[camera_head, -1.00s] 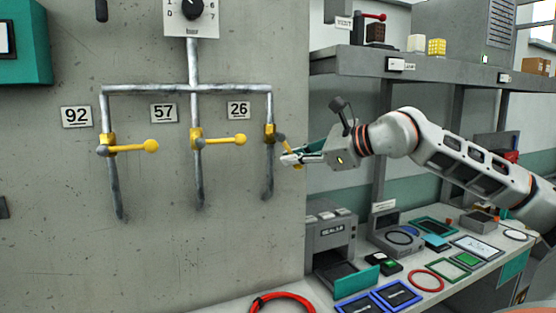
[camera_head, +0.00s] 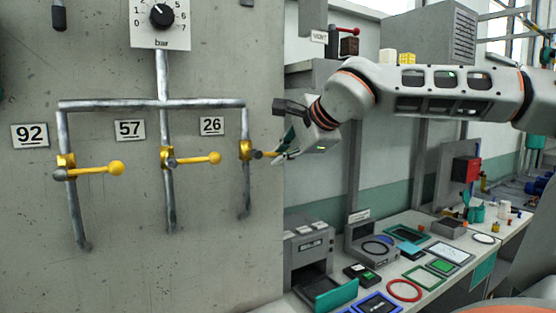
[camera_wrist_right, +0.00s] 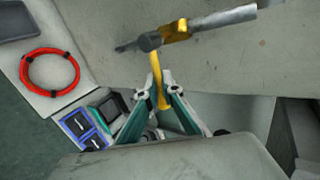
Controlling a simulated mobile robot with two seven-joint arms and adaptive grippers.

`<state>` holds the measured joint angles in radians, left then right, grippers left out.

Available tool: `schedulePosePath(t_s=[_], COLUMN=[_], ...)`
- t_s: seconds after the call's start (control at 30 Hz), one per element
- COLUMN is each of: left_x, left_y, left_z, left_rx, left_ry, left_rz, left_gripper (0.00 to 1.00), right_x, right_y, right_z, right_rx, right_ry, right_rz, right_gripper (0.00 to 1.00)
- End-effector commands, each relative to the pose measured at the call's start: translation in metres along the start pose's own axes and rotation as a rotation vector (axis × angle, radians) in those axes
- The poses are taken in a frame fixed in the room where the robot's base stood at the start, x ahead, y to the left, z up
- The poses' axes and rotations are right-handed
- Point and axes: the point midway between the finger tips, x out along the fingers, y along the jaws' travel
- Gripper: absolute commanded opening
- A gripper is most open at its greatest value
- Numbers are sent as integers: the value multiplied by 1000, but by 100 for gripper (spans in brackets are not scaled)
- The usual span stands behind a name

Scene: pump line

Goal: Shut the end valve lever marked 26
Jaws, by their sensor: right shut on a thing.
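The end valve (camera_head: 245,150) sits on the rightmost pipe of the wall, under the plate marked 26 (camera_head: 212,126). Its yellow lever (camera_head: 271,154) points right, nearly level and across the pipe. My right gripper (camera_head: 281,158) is shut on the lever's outer end, which it partly hides. In the right wrist view the yellow lever (camera_wrist_right: 156,72) runs from the valve hub down between the two fingertips of my right gripper (camera_wrist_right: 159,92). My left gripper is in neither view.
Valve levers under plates 57 (camera_head: 130,130) and 92 (camera_head: 30,135) also point right, across their pipes. A cluttered bench (camera_head: 440,290) stands at right below my arm. A red ring (camera_wrist_right: 50,72) lies on it.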

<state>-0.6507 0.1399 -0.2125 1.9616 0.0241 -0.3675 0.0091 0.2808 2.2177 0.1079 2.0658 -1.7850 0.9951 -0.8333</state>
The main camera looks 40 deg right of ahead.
Motion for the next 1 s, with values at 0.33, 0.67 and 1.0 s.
schedulePosePath(t_s=[0.33, 0.67, 1.0], left_x=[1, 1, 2], left_y=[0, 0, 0], left_z=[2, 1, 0], left_rx=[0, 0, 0], left_ry=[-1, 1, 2], left_rz=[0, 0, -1], left_gripper=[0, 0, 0], right_x=[-3, -3, -4], right_y=[-3, -5, -6], right_z=[-1, -1, -1], right_rx=[-90, -100, -99], right_ry=[65, 71, 69], right_rz=[6, 4, 1], right_gripper=[0, 0, 23])
